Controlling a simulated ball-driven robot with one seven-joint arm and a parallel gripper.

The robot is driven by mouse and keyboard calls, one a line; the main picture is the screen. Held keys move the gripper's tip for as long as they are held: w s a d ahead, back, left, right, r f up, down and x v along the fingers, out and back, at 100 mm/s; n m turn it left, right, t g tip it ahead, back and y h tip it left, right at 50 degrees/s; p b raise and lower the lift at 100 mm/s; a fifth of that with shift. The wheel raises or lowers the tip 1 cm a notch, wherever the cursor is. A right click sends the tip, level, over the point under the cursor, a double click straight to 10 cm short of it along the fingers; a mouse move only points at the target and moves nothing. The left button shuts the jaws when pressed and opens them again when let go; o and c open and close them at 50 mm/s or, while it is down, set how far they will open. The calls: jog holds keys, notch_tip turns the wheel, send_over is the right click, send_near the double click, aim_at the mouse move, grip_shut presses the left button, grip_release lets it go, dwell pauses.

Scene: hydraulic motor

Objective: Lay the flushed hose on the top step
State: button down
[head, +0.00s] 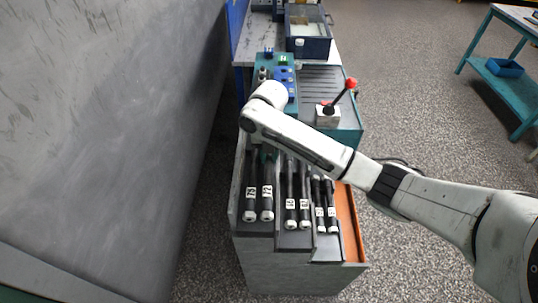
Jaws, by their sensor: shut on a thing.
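A grey stepped rack (255,258) stands below my arm, its steps falling from left to right. Black hoses with pale end caps and white number labels lie on it in pairs: a left pair (267,190) on the top step, a middle pair (290,198) one step down, and a right pair (321,205) lower still. Their far ends are hidden behind my arm. My arm reaches in from the right, with its bent white end above the rack's far left. My gripper is hidden behind the arm. I cannot tell which hose is the flushed one.
An orange strip (349,225) lines the rack's right side. Behind stand a teal bench with a grooved plate (320,83), a red-knobbed lever (351,84), blue valve blocks (283,76) and a dark blue bin (307,46). A large grey panel (110,120) closes off the left.

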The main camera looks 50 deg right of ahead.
jog(key=shift+f, duration=0.25)
jog(key=c, duration=0.9)
grip_release()
notch_tip(320, 180, up, 11)
jog(key=shift+f+b, duration=0.1)
jog(key=shift+b, duration=0.25)
